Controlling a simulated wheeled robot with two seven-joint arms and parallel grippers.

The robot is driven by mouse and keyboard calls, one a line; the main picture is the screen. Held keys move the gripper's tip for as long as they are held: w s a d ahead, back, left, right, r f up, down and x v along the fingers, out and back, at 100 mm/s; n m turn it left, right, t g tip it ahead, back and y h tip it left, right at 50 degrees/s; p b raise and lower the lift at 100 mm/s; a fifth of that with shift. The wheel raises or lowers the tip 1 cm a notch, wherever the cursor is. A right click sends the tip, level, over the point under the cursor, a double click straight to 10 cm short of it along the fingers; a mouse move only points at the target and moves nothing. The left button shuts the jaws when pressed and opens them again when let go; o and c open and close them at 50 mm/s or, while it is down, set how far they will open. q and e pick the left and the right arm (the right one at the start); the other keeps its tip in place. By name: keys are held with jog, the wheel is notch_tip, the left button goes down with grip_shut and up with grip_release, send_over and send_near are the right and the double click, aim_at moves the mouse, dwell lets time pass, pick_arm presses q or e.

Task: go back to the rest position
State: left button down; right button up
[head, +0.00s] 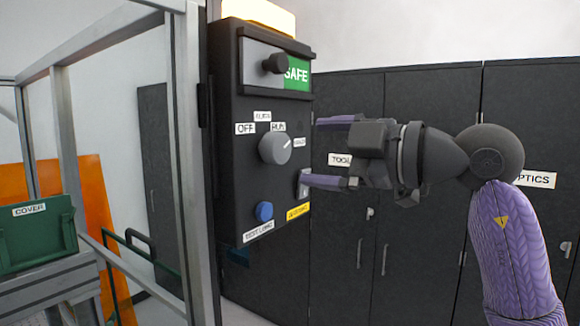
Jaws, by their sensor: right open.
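My right gripper (322,152) is open, its two purple fingers pointing left at the right side of the dark control box (225,190). Nothing shows between the fingers. The upper fingertip is close to the box's right edge; the lower one is near a small light-grey part (303,184) on that edge, and I cannot tell whether they touch. The box's front carries a grey rotary knob (275,148) with its mark toward the upper right, a blue button (264,211) below it, and a black slider knob (275,63) beside a green SAFE label (297,73). My left gripper does not show.
A grey metal frame post (188,160) stands left of the box. A green COVER bin (35,235) and an orange panel (95,185) are at the left. Dark cabinets (425,95) labelled TOOL and OPTICS stand behind my right arm. A lit yellowish lamp (262,14) tops the box.

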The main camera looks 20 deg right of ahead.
jog(key=v, duration=0.3)
jog(key=shift+s+d+b, duration=0.1)
jog(key=shift+s+b, duration=0.1)
jog(key=shift+b, duration=0.1)
